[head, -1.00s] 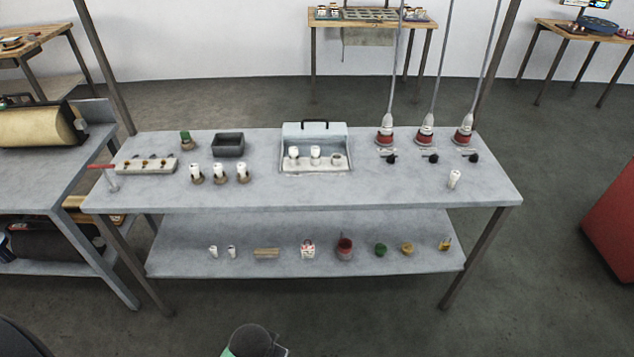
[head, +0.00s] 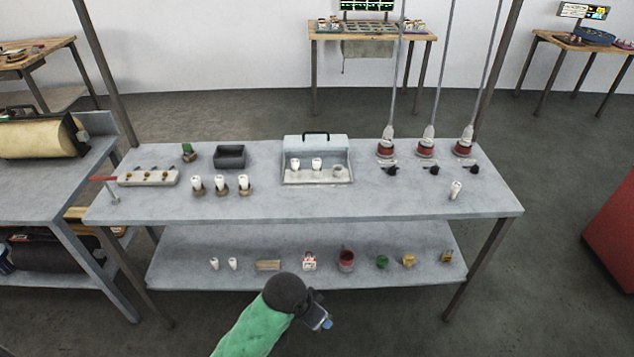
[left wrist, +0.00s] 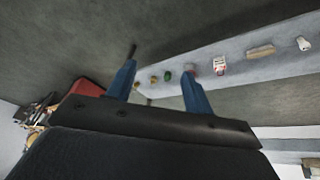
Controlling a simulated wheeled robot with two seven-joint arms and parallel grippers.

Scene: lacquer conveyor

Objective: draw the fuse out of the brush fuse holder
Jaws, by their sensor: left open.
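A grey open-lidded box (head: 315,143) stands mid-table in the head view. Inside, two white-capped pieces (head: 295,165) (head: 316,164) stand in a row beside a lower grey one (head: 339,171); which is the brush fuse holder I cannot tell. A lone white cylinder (head: 455,190) stands at the table's right, and several more (head: 221,185) stand in brown bases at left. My left gripper (head: 327,323) is low in front of the lower shelf, away from the box. In the left wrist view its blue fingers (left wrist: 160,75) are apart and empty. My right gripper is not in view.
The lower shelf (head: 200,270) holds small items, including a wooden block (head: 268,265), a red pot (head: 346,260) and a green pot (head: 382,262). Three hanging cables end in red-banded plugs (head: 426,149) at the table's right. The table front is mostly clear.

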